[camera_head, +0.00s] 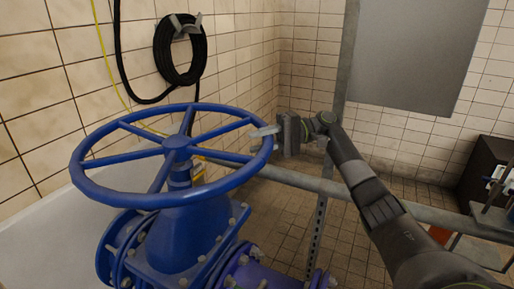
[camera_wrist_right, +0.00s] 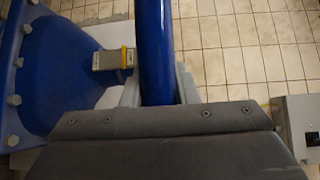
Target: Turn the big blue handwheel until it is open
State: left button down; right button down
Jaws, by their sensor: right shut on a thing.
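The big blue handwheel (camera_head: 175,143) lies nearly flat on top of a blue valve body (camera_head: 190,240) in the head view. My right gripper (camera_head: 264,137) reaches in from the right and is shut on the wheel's rim at its right side. In the right wrist view the blue rim (camera_wrist_right: 156,50) runs between the two fingers of the right gripper (camera_wrist_right: 158,88). The valve's blue body (camera_wrist_right: 60,75) stands to the left there. My left gripper is not in view.
A coiled black hose (camera_head: 180,50) hangs on the tiled wall behind the wheel. A grey horizontal pipe (camera_head: 300,180) passes behind and below my right gripper. A grey panel (camera_head: 415,50) is at the back right. Tiled floor (camera_head: 285,220) shows below the pipe.

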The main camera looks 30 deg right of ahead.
jog(key=shift+w+d+r, duration=0.15)
jog(key=shift+w+r, duration=0.05)
jog(key=shift+r, duration=0.15)
jog(key=c, duration=1.5)
grip_release()
jog(key=o, duration=0.4)
jog(key=shift+w+d+f, duration=0.1)
jog(key=shift+w+f, duration=0.2)
jog(key=shift+f, duration=0.05)
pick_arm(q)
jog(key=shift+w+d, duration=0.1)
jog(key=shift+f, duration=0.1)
pick_arm(e)
jog(key=shift+s, duration=0.15)
jog(key=shift+d, duration=0.2)
pick_arm(q)
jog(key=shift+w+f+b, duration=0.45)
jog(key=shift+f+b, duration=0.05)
jog(key=shift+b, duration=0.65)
pick_arm(e)
jog(key=shift+s+d+r, duration=0.15)
jog(key=shift+s+d, duration=0.1)
jog(key=shift+d, duration=1.65)
jog(key=shift+s+d+r, duration=0.1)
jog(key=shift+s+d, duration=0.2)
jog(key=shift+d, duration=1.6)
jog(key=shift+s+d+r, duration=0.15)
jog(key=shift+s+d, duration=0.1)
jog(key=shift+d, duration=1.65)
